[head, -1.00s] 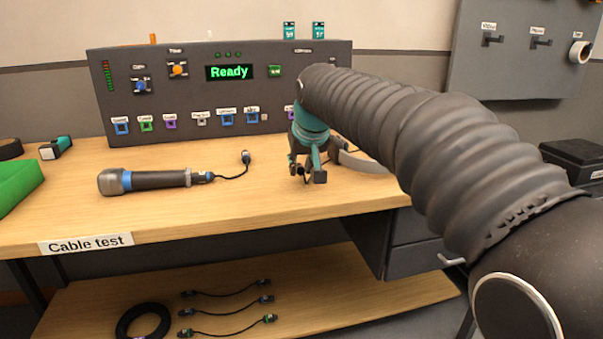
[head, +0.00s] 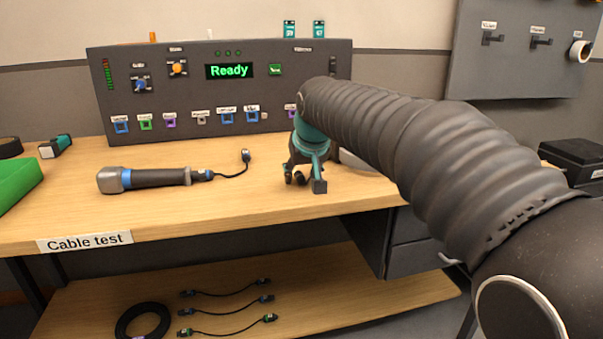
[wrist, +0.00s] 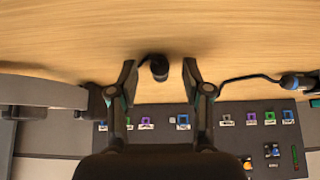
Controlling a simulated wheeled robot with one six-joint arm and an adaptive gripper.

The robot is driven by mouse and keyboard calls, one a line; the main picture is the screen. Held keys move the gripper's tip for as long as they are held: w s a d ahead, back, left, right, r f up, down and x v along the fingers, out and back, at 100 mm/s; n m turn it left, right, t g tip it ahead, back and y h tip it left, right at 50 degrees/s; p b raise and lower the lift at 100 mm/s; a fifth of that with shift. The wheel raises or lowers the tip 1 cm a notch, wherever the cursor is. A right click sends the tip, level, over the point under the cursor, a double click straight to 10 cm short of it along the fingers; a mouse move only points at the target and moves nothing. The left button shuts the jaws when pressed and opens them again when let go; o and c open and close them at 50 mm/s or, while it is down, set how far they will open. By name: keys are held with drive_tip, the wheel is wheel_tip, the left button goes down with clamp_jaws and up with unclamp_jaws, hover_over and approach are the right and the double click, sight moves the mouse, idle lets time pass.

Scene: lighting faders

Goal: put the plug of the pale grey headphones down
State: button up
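My gripper (head: 304,182) is low over the bench, in front of the panel. In the wrist view my gripper (wrist: 159,66) has its two fingers apart. The dark plug (wrist: 160,70) is between them, with a visible gap on each side. A short dark cable curves from the plug to the left, behind the left finger. The pale grey headphones (wrist: 42,91) lie at the left of the wrist view. In the head view the headphones (head: 360,163) are mostly hidden behind my arm. I cannot tell for sure whether the plug touches the bench.
A handheld microphone (head: 155,179) with a cable and its own plug (head: 245,156) lies left of my gripper. The control panel (head: 215,98) stands behind, reading "Ready". A green tray (head: 15,183) is at the left. The bench front is clear.

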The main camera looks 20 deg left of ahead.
drive_tip(key=shift+r+p, duration=0.3)
drive_tip(key=shift+r, duration=0.25)
drive_tip(key=v, duration=1.1)
drive_tip(key=shift+s+d+r, duration=0.15)
drive_tip(key=shift+s+r, duration=0.05)
drive_tip(key=shift+s, duration=0.1)
drive_tip(key=s+d+f+m+h, duration=0.1)
drive_tip(key=s+d+f, duration=0.2)
drive_tip(key=d, duration=0.4)
drive_tip(key=s+d+f+m, duration=0.1)
drive_tip(key=s+d+f, duration=0.15)
drive_tip(key=d, duration=0.55)
drive_tip(key=s+d+f+m+h, duration=0.1)
drive_tip(key=s+d+f, duration=0.25)
drive_tip(key=d, duration=0.35)
drive_tip(key=s+d+f+m+h, duration=0.1)
drive_tip(key=s+d+f+m, duration=0.2)
drive_tip(key=s+d+f, duration=0.7)
drive_tip(key=s+f, duration=0.3)
drive_tip(key=s, duration=0.1)
drive_tip(key=shift+s+d+f+h, duration=0.2)
drive_tip(key=shift+s+h, duration=0.05)
drive_tip(key=shift+h, duration=0.05)
